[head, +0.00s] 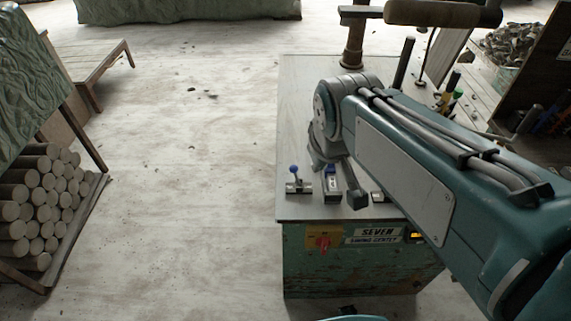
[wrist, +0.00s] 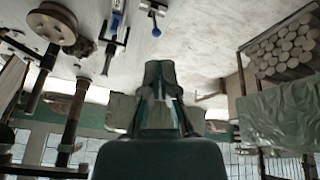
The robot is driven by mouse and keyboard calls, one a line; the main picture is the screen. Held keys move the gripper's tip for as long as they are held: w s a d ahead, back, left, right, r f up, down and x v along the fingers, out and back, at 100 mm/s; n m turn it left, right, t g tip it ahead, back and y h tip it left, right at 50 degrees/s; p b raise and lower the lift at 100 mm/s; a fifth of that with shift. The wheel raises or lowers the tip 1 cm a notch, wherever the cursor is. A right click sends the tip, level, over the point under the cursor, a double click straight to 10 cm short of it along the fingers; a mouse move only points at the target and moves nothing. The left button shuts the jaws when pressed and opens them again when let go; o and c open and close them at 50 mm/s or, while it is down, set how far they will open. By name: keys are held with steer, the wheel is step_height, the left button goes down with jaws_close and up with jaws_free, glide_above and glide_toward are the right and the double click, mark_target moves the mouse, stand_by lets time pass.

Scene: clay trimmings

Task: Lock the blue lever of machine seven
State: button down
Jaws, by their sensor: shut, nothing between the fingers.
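A small lever with a round blue knob (head: 293,169) stands on a metal base near the front left of the grey machine top (head: 300,110). The front of the machine has a "SEVEN" label (head: 377,232). The knob also shows at the top of the wrist view (wrist: 156,32), where the scene appears upside down. Right beside it is a blue-and-white fitting (head: 331,184), also in the wrist view (wrist: 117,20). My gripper (wrist: 160,68) is shut and empty, apart from the blue knob. In the head view my wrist hides part of the machine top.
A red switch on a yellow plate (head: 322,242) is on the machine's front. A dark post (head: 353,45) with a thick bar stands at the back. Stacked clay rolls (head: 40,205) are at the left. The floor between is mostly clear.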

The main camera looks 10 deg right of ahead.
mark_target(296, 175)
steer(key=w+a+f+n+g, duration=0.1)
steer(key=w+a+f+n, duration=0.1)
steer(key=w+f, duration=0.2)
steer(key=w+a+f+n, duration=0.2)
steer(key=w+f, duration=0.2)
steer(key=w, duration=0.6)
steer(key=w+a+f+n+g+h, duration=0.1)
steer(key=w+a+f+n, duration=0.1)
steer(key=w, duration=0.5)
step_height(296, 175, down, 3)
steer(key=shift+w+r+n+g, duration=0.15)
steer(key=shift+w+n+g, duration=0.15)
steer(key=shift+n, duration=0.2)
steer(key=s+d+f, duration=0.1)
steer(key=d+f, duration=0.2)
steer(key=f, duration=0.5)
steer(key=shift+s+d+f, duration=0.15)
steer(key=shift+d+f, duration=0.15)
steer(key=shift+d, duration=0.1)
